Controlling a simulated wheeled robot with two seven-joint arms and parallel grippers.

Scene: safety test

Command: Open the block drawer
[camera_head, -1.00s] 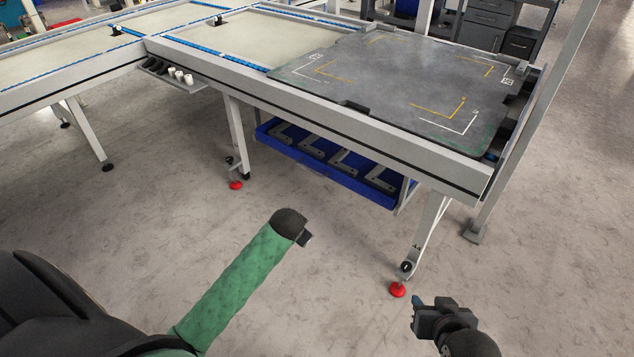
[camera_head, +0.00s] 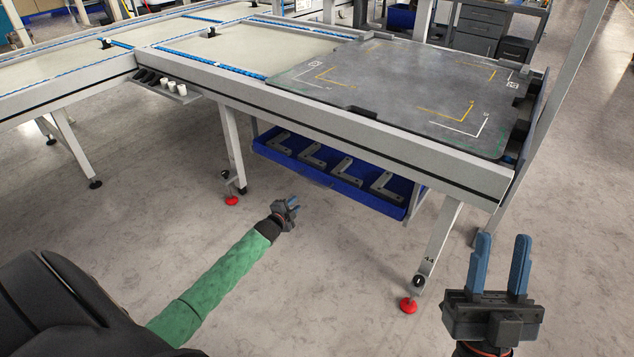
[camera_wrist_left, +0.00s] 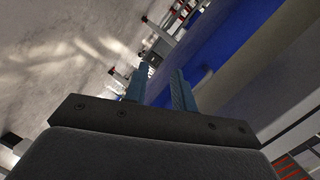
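The block drawer is a blue tray (camera_head: 383,206) slung under the front of the worktable, holding several grey L-shaped blocks (camera_head: 339,171). I cannot tell from here whether it is pulled out at all. My left gripper (camera_head: 285,205) is low over the floor, in front of and below the drawer, and apart from it in the head view. In the left wrist view its blue fingers (camera_wrist_left: 160,72) are spread with nothing between them. A blue surface (camera_wrist_left: 235,40), apparently the drawer, lies beyond them to the upper right. My right gripper (camera_head: 502,240) is raised at the right, fingers apart and empty.
The worktable (camera_head: 400,85) has a dark marked top and a pale front rail. Its legs with red feet stand left (camera_head: 232,200) and right (camera_head: 408,305) of the drawer. A small shelf with white cups (camera_head: 172,86) hangs further left. The floor before the drawer is clear.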

